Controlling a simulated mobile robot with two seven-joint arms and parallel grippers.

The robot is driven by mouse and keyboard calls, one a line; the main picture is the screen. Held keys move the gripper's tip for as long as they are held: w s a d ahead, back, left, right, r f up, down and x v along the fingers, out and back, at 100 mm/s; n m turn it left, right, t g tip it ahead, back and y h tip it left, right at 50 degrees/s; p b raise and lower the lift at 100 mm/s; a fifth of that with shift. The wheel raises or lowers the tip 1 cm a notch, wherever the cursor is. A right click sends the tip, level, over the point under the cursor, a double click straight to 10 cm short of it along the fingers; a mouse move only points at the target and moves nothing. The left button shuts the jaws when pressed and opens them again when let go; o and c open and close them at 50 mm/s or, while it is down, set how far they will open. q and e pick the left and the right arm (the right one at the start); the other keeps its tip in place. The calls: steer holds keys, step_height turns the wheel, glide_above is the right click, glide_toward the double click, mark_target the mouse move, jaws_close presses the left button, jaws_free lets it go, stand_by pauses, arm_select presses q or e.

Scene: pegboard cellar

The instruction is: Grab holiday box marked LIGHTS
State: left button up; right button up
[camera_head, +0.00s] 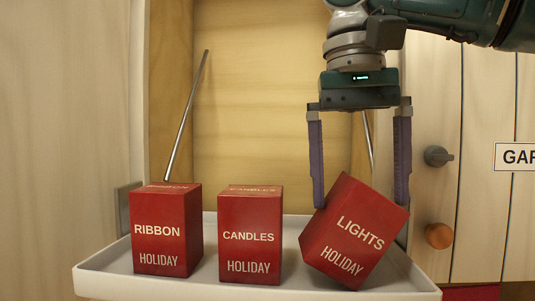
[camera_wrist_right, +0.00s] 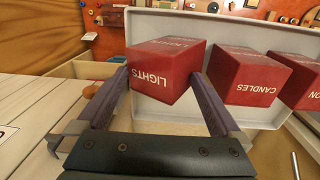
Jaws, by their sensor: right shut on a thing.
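The red LIGHTS holiday box (camera_head: 352,232) is at the right end of the white tray and is tilted in the head view. My right gripper (camera_head: 360,195) comes down from above with its two purple fingers on either side of the box's upper part, shut on it. The LIGHTS box also shows between the fingers in the right wrist view (camera_wrist_right: 165,68). I cannot tell whether its lower corner touches the tray. My left gripper is not in view.
Red CANDLES (camera_head: 250,250) and RIBBON (camera_head: 167,245) boxes stand upright on the white tray (camera_head: 180,289), left of LIGHTS. Two knobs (camera_head: 438,157) (camera_head: 438,236) are on the panel at right. A thin metal rod (camera_head: 187,115) leans behind RIBBON.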

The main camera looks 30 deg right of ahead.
steer(key=shift+y, duration=0.3)
steer(key=r+p, duration=0.1)
steer(key=a+r+p, duration=0.1)
steer(key=w+r+p, duration=0.1)
steer(key=r+p, duration=0.1)
steer(key=shift+a+r, duration=0.1)
steer(key=shift+a, duration=0.2)
jaws_close()
steer(key=shift+d, duration=0.1)
steer(key=shift+o, duration=0.3)
jaws_free()
steer(key=shift+r, duration=0.1)
steer(key=o, duration=1)
steer(key=shift+r, duration=0.1)
